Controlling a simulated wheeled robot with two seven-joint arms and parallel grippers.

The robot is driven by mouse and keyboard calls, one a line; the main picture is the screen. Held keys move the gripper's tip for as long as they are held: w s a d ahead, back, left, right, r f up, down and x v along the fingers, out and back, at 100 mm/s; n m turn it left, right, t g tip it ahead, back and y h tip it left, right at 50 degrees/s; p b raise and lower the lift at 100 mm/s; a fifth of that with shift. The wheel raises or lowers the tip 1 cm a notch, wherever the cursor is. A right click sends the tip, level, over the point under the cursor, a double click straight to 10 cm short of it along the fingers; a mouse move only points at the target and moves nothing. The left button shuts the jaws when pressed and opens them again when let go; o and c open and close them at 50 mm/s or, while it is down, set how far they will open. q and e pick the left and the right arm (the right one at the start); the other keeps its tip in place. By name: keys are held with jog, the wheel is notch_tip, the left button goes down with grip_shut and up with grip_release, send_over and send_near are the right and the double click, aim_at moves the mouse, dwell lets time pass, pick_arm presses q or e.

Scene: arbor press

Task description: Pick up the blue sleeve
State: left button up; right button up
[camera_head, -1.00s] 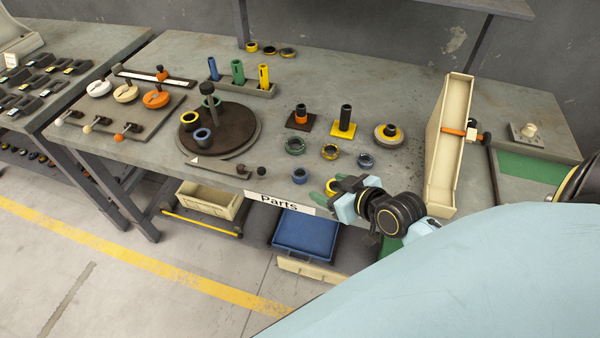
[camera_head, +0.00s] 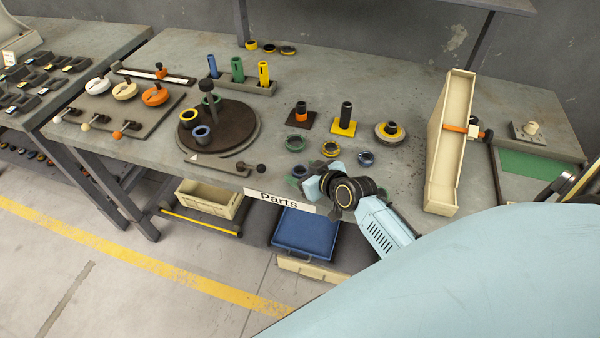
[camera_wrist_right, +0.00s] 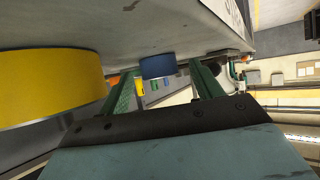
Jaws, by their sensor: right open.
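The blue sleeve (camera_wrist_right: 158,67) is a short, plain blue cylinder on the grey bench top. In the right wrist view it shows between the two green fingers of my right gripper (camera_wrist_right: 164,78), towards their tips. The fingers are open on either side of it, and I cannot tell whether they touch it. In the head view my right gripper (camera_head: 297,180) is low over the bench's front edge and mostly hides the blue sleeve. My left gripper is not in view.
A yellow sleeve (camera_wrist_right: 50,85) is large and close at the left of the right wrist view. Green, yellow and blue rings (camera_head: 366,158) lie just behind my right gripper. Black posts on bases (camera_head: 344,127) stand farther back. A cream bin (camera_head: 440,190) stands to the right.

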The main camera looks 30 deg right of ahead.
jog(key=shift+w+f, duration=0.25)
jog(key=shift+w, duration=0.25)
jog(key=c, duration=1.1)
jog(key=shift+c, duration=0.3)
jog(key=shift+r, duration=0.15)
